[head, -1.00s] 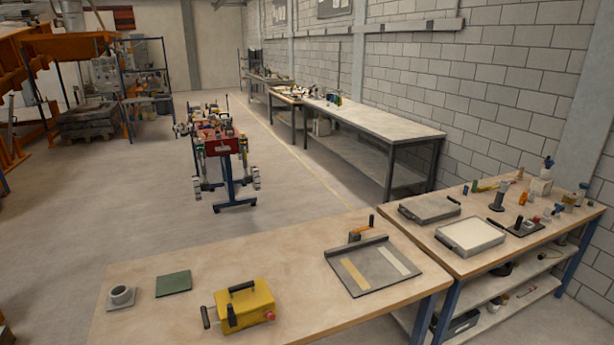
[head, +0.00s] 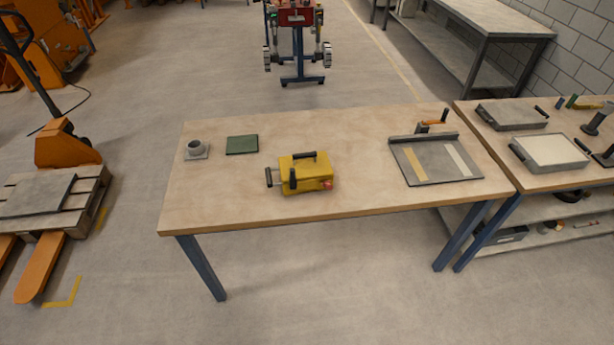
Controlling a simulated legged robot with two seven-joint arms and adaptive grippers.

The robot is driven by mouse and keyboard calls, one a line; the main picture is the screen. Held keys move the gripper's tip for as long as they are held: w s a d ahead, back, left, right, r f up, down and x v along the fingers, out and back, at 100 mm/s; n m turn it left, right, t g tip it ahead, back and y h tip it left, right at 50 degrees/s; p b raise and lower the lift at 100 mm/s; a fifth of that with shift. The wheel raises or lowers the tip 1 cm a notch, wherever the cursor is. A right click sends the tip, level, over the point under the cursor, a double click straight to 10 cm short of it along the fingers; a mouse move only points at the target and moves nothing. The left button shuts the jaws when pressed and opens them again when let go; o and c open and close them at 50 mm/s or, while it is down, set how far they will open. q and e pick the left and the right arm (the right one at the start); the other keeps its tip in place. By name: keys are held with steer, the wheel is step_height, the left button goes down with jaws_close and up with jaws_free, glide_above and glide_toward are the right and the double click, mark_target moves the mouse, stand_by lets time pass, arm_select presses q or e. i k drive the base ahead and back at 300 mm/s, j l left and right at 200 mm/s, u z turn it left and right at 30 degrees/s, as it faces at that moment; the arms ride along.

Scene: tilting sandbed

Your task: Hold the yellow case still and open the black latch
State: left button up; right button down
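The yellow case (head: 307,181) sits on the wooden table (head: 230,203), near the middle of its front part. It has a dark handle on top and a red round part at its right end. A black upright lever (head: 292,179) stands at its front left, probably the latch. A second black grip (head: 269,177) sticks out at its left end. I cannot tell whether the latch is open or closed. Neither of my grippers is in view, and nothing touches the case.
A grey tray (head: 436,178) with two strips lies to the right. A second table stands at right, a pallet truck (head: 67,150) at left. The floor in front is clear.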

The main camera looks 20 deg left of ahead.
mark_target(293, 178)
steer(key=i+l+u, duration=0.1)
steer(key=l+u, duration=0.15)
steer(key=u, duration=0.25)
steer(key=l+u, duration=0.25)
steer(key=u, duration=0.2)
